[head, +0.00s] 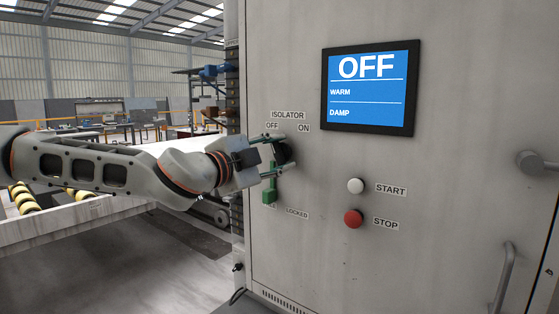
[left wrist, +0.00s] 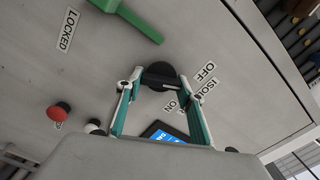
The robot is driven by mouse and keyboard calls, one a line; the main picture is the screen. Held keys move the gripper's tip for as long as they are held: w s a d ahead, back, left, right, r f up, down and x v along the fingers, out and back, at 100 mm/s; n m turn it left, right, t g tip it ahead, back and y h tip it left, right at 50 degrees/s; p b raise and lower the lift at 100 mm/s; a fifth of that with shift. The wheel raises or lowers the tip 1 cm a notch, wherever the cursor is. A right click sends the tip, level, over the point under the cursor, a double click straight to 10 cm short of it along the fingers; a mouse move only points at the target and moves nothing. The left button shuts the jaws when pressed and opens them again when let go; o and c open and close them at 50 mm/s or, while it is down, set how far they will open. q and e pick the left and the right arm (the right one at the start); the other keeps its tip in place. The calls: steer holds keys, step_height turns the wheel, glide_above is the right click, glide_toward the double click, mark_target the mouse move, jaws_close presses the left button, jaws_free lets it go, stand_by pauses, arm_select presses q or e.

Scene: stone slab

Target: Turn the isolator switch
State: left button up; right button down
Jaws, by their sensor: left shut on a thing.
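The isolator switch (head: 284,151) is a black round knob on the grey cabinet front, below the ISOLATOR label (head: 288,115) with OFF and ON marks. It also shows in the left wrist view (left wrist: 158,73), with a raised grip bar across it. My left gripper (head: 279,154) comes from the left and is shut on the knob, one finger above and one below in the head view. The fingers partly hide the knob. The screen (head: 368,88) reads OFF, WARM, DAMP. My right gripper is not in view.
A green lever (head: 269,186) hangs just below the knob, near a LOCKED label (head: 297,214). A white START button (head: 356,186) and red STOP button (head: 353,219) are to the right. A door handle (head: 504,278) juts out at lower right.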

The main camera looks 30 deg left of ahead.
arm_select(q)
steer(key=m, duration=0.1)
steer(key=m+b, duration=0.2)
steer(key=shift+f+m, duration=0.25)
steer(key=shift+m, duration=0.55)
steer(key=m+b, duration=0.2)
steer(key=m, duration=0.2)
steer(key=shift+f+m, duration=0.15)
steer(key=shift+m, duration=0.15)
steer(key=m+b, duration=0.1)
steer(key=m, duration=0.1)
steer(key=shift+m, duration=0.8)
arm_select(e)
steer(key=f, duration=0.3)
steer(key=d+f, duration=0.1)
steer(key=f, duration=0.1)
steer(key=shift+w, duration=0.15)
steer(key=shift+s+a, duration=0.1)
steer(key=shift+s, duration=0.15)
arm_select(q)
steer(key=o, duration=1.1)
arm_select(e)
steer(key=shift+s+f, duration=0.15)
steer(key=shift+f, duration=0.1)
